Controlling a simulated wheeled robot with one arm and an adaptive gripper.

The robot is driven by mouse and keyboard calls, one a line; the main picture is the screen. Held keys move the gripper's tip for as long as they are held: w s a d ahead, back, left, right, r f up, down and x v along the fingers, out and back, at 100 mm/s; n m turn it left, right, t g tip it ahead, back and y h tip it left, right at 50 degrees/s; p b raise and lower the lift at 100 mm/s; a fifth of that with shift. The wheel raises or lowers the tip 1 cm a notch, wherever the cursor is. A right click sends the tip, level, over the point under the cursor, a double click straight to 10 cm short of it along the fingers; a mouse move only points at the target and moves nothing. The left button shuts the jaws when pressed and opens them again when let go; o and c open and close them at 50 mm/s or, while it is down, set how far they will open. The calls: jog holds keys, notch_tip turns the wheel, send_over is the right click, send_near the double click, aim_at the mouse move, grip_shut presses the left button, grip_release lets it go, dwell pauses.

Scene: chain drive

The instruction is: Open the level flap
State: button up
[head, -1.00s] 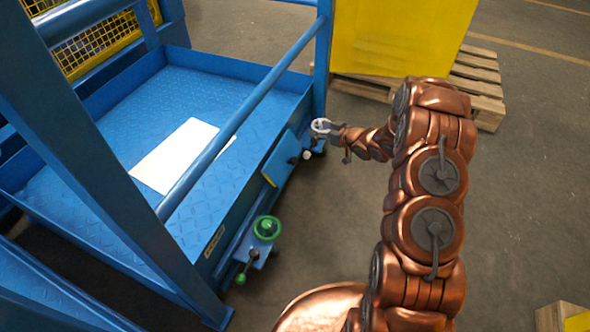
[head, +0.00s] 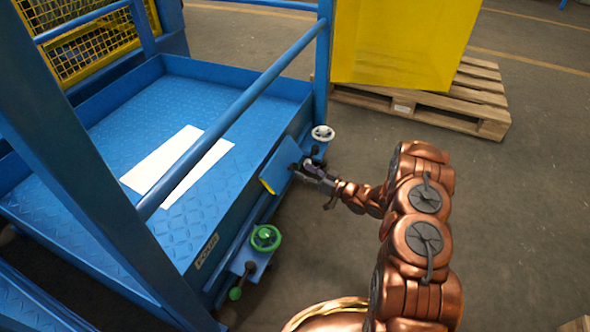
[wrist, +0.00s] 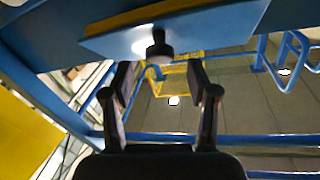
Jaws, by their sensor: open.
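The level flap (head: 281,165) is a blue plate with a yellow lower edge on the side of the blue platform, near its far right corner. It looks closed or nearly so; I cannot tell exactly. My gripper (head: 304,171) is just right of the flap, at its knob. In the wrist view the flap's blue underside or face (wrist: 205,28) fills the top, with a dark round knob (wrist: 159,48) sticking out. My gripper (wrist: 160,76) is open there, its two fingers either side of and slightly below the knob, with nothing between the tips.
A green handwheel (head: 266,238) and a lever with a green ball (head: 236,293) are on the platform's side, nearer me. A blue rail (head: 235,110) runs above.

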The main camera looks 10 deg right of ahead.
aim_at(296, 167)
jog(key=shift+b+x, duration=0.7)
jog(key=shift+x, duration=1.6)
grip_shut()
